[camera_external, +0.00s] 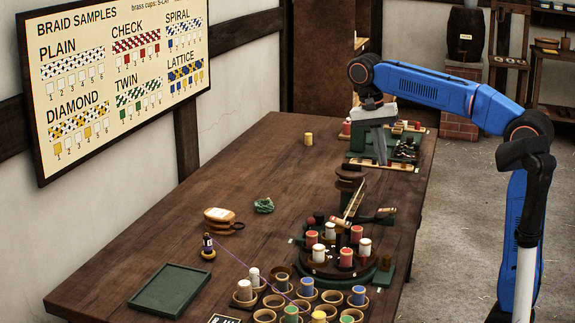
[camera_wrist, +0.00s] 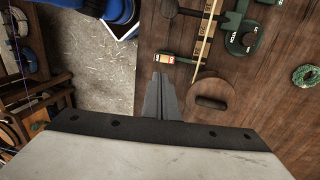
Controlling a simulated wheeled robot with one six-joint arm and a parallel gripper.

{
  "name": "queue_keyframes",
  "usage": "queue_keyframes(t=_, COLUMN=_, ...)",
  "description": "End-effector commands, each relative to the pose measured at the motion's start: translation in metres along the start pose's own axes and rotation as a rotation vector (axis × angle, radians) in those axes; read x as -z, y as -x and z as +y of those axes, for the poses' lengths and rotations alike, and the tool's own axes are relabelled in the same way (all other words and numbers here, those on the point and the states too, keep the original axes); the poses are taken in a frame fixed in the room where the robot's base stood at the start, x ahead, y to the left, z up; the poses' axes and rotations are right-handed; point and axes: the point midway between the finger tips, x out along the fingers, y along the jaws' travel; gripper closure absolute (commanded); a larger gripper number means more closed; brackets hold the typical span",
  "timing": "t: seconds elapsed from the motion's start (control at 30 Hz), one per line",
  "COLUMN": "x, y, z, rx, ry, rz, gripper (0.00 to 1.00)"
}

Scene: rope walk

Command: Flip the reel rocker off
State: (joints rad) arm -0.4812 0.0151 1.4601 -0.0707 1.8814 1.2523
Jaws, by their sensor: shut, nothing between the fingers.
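My gripper (camera_external: 380,162) is shut and empty, pointing down above the far half of the bench. In the wrist view its closed fingers (camera_wrist: 158,76) show at the centre. A small dark block with a cream and red end (camera_wrist: 164,58), perhaps the reel rocker, lies just beyond the fingertips in that view. It seems to match the small dark block (camera_external: 386,211) right of the wooden strip in the outside view. Its label is too small to read, and I cannot tell which way it is tipped.
A round wooden knob (camera_wrist: 213,102) stands right of my fingers, and a pale wooden strip (camera_wrist: 207,35) slants nearby. A round bobbin stand (camera_external: 340,268) holds red and white spools.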

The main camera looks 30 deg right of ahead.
Motion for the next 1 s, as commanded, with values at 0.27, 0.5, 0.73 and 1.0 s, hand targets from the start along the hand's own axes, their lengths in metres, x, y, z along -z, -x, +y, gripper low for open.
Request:
queue_keyframes(t=0.27, x=0.000, y=-0.035, z=0.001, rx=-0.002, ry=0.000, rz=-0.001, gripper=1.00)
queue_keyframes(t=0.5, x=0.000, y=-0.078, z=0.001, rx=-0.003, ry=-0.001, rz=-0.001, gripper=1.00)
queue_keyframes(t=0.73, x=0.000, y=-0.114, z=0.001, rx=-0.001, ry=-0.001, rz=-0.001, gripper=1.00)
queue_keyframes(t=1.0, x=0.000, y=-0.135, z=0.001, rx=0.001, ry=-0.001, rz=0.000, gripper=1.00)
